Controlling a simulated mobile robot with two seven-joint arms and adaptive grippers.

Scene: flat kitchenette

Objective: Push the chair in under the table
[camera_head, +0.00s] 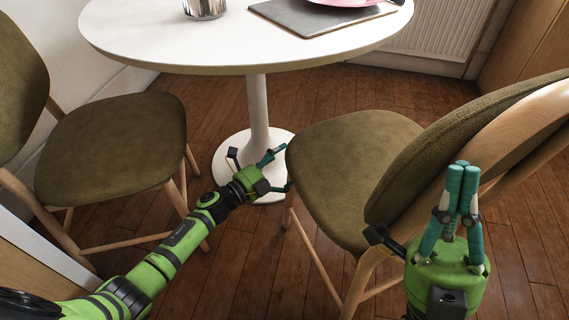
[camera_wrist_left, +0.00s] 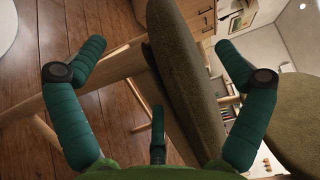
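The right chair (camera_head: 345,165) has an olive padded seat and a pale wooden frame. Its seat front faces the round white table (camera_head: 150,35), and its backrest (camera_head: 450,140) is on the right. My left gripper (camera_head: 280,168) is open beside the seat's left front edge, low near the table's base. In the left wrist view, my left gripper's fingers (camera_wrist_left: 165,75) are spread, with the seat edge (camera_wrist_left: 185,85) showing between them; contact cannot be told. My right gripper (camera_head: 463,168) has its fingers together with nothing visible between them, in front of the backrest in the picture.
A second olive chair (camera_head: 110,145) stands at the left of the table. The table's round pedestal base (camera_head: 228,160) is on the wooden floor between the chairs. A metal pot (camera_head: 204,8) and a grey mat (camera_head: 315,22) are on the table. A radiator (camera_head: 435,30) is behind.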

